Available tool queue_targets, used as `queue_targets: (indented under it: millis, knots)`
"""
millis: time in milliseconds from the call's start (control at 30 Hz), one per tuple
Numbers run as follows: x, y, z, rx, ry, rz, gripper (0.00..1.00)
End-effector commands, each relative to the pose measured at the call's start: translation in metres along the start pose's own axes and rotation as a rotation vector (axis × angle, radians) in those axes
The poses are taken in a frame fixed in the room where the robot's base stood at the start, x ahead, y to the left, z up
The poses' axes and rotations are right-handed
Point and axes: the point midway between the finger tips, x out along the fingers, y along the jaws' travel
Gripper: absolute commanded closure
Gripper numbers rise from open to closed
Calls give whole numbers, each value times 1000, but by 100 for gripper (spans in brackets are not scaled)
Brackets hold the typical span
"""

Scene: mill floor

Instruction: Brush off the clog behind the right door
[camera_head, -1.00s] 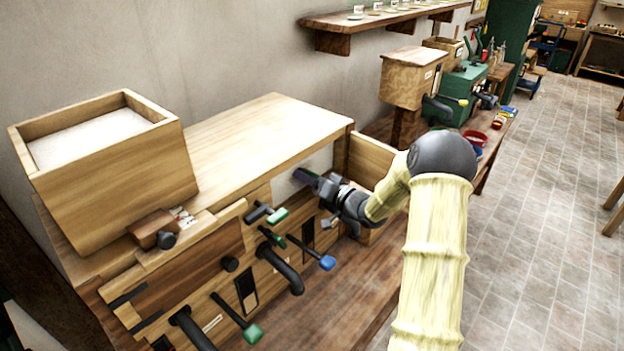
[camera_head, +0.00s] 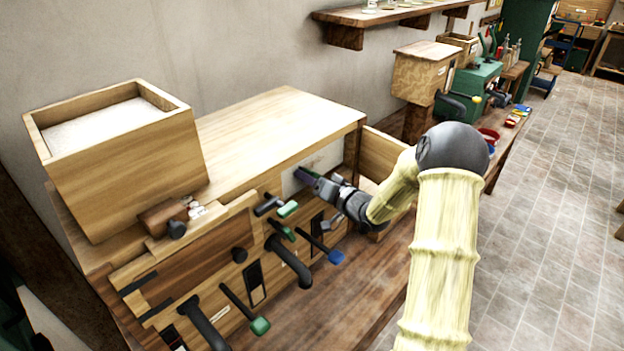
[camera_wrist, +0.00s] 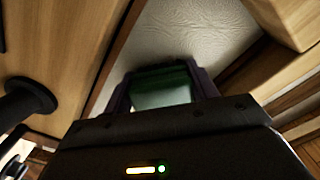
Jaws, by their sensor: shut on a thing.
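The right door (camera_head: 384,154) of the wooden machine stands open. Behind it is an opening with a pale surface (camera_head: 322,161); in the wrist view this shows as a white, wrinkled surface (camera_wrist: 190,35). My gripper (camera_head: 304,177) is at this opening, its purple fingers pointing left toward the pale surface. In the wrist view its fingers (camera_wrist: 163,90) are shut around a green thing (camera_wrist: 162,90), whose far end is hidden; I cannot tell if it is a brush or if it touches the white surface. No separate clog can be made out.
Several handles stick out of the machine front just left of my gripper, including a blue-tipped lever (camera_head: 335,257) and a dark curved pipe (camera_head: 290,262). An open box of white material (camera_head: 130,165) stands on the left. The tiled floor at right is clear.

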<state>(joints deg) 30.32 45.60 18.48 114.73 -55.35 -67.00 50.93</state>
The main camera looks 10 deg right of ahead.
Motion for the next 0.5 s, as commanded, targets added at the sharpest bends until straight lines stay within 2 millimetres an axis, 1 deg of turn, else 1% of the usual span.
queue_targets:
  millis: [500]
  knots:
    - [0, -24, 22, 1, 0, 0, 60]
